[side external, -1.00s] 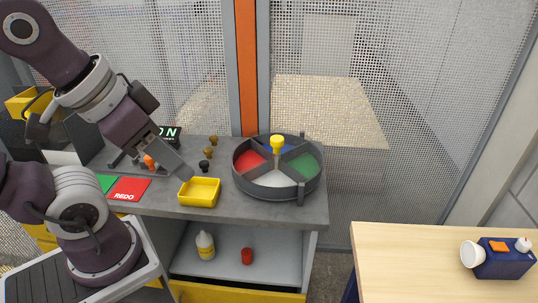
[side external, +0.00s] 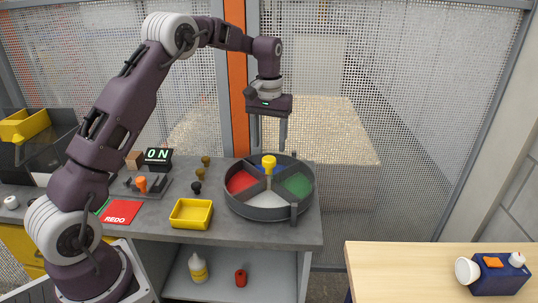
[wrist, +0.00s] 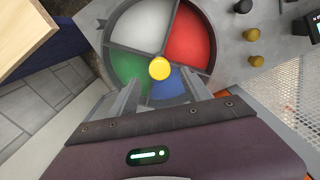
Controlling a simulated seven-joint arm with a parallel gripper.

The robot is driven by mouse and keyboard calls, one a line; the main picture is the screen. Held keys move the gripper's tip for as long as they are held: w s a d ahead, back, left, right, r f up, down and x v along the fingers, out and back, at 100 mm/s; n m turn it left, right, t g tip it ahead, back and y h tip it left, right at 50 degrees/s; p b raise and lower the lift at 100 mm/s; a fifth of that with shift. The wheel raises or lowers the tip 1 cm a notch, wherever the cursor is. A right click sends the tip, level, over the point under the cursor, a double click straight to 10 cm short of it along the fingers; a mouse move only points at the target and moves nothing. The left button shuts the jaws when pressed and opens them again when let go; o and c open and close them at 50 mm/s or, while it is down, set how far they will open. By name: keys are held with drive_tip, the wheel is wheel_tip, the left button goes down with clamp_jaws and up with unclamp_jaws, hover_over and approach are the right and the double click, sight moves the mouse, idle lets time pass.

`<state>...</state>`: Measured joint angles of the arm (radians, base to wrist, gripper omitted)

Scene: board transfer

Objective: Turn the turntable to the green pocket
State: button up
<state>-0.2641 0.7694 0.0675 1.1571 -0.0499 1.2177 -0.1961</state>
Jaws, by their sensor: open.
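The round grey turntable (side external: 250,211) sits at the right end of the grey counter. Its dividers part a red pocket (side external: 242,181) at left, a blue pocket (side external: 262,168) at the back, a green pocket (side external: 298,185) at right and a white pocket (side external: 266,200) in front. A yellow knob (side external: 268,162) stands at its centre. My gripper (side external: 268,143) is open and empty, pointing down above the back of the turntable. In the wrist view the knob (wrist: 159,68) shows between the open fingers, apart from them; the green pocket (wrist: 130,65) is left of it.
A grey post (side external: 294,212) stands at the turntable's front right rim. A yellow tray (side external: 191,213) is to its left, with several small knobs (side external: 197,187) behind. Mesh fencing (side external: 335,110) rises behind.

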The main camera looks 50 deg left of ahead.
sight(269, 158)
wheel_tip(269, 158, down, 5)
drive_tip(key=shift+r, duration=0.1)
clamp_jaws()
idle(1.4)
